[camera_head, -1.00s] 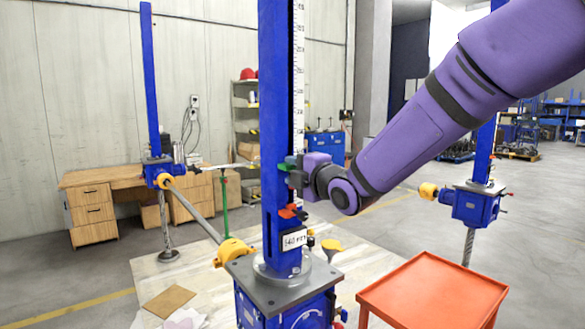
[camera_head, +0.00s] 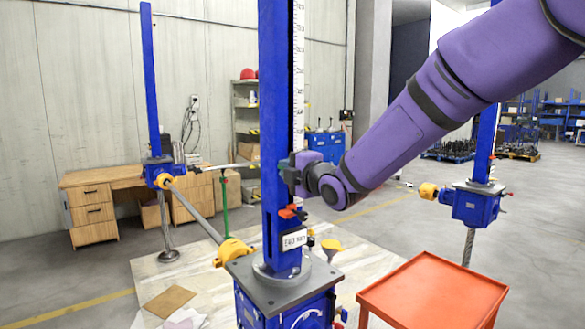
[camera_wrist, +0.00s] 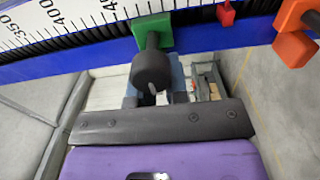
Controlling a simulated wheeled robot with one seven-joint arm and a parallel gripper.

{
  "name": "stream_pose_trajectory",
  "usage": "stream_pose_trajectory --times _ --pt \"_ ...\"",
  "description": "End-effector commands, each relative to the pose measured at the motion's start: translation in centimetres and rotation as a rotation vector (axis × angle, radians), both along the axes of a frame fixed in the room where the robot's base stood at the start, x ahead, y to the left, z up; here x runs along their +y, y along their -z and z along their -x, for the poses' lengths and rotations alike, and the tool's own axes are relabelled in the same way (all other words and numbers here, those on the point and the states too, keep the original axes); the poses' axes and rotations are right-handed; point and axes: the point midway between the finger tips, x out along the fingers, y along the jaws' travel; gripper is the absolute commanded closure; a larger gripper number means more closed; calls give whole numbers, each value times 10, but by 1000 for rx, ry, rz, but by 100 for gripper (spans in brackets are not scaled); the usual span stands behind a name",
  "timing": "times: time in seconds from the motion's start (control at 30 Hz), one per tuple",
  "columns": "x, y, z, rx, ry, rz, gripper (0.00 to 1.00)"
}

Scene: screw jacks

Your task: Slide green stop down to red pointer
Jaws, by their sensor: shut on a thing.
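The green stop (camera_wrist: 152,33) sits on the blue column (camera_head: 272,120) beside its millimetre scale; a dark round knob (camera_wrist: 152,72) sticks out from it. My gripper (camera_head: 290,172), also in the wrist view (camera_wrist: 155,96), is shut on the knob. In the head view my gripper hides most of the stop. The small red pointer (camera_wrist: 226,14) stands at the scale edge, to the right of the stop in the wrist view with a gap between. In the head view the red pointer (camera_head: 302,214) is below my gripper.
An orange-red block (camera_wrist: 297,38) sits on the column beyond the pointer. A label plate (camera_head: 294,240) is near the column foot. An orange-red tray table (camera_head: 432,290) stands at the front right. Other blue jacks (camera_head: 160,172) (camera_head: 474,205) stand left and right.

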Motion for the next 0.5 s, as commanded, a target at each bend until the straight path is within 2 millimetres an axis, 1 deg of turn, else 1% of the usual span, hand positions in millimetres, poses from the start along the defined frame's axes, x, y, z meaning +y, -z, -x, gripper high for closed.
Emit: stream_pose_trajectory --times 0.5 --pt "0 12 0 3 0 1 100"
